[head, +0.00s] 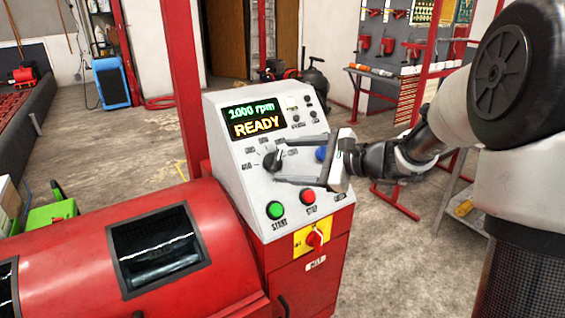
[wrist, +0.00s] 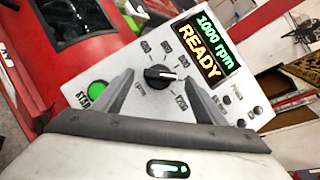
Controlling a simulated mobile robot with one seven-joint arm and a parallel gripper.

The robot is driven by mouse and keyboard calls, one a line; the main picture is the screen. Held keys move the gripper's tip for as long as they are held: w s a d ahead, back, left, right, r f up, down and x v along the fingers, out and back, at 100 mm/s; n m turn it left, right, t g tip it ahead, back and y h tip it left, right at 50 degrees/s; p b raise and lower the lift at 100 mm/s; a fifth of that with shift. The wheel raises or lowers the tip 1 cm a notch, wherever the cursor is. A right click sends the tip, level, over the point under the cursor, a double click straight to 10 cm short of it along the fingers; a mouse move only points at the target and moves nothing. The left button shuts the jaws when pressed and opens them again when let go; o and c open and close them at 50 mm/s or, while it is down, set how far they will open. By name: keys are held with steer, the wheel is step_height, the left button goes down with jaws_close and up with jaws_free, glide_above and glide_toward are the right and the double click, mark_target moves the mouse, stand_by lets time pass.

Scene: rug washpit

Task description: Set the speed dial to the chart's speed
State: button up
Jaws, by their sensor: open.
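The speed dial (head: 272,160) is a black knob with a white pointer mark on the grey sloped control panel (head: 240,190). It also shows in the wrist view (wrist: 158,77), ringed by number labels too small to read surely. The display (head: 254,120) reads "1000 rpm" and "READY". My gripper (head: 274,166) is open, its two fingers reaching from the right toward the dial, one above and one below. In the wrist view the fingers (wrist: 158,90) stand on either side of the dial; I cannot tell whether they touch it. I cannot make out a speed chart.
A green START button (head: 275,210) and a red STOP button (head: 307,196) sit below the dial. A blue button (head: 320,154) is partly behind my gripper. A red switch on a yellow plate (head: 314,239) is lower. The red drum (head: 130,250) stands left.

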mark_target(278, 160)
steer(key=shift+x, duration=1.55)
steer(key=shift+c, duration=0.2)
steer(key=c, duration=1)
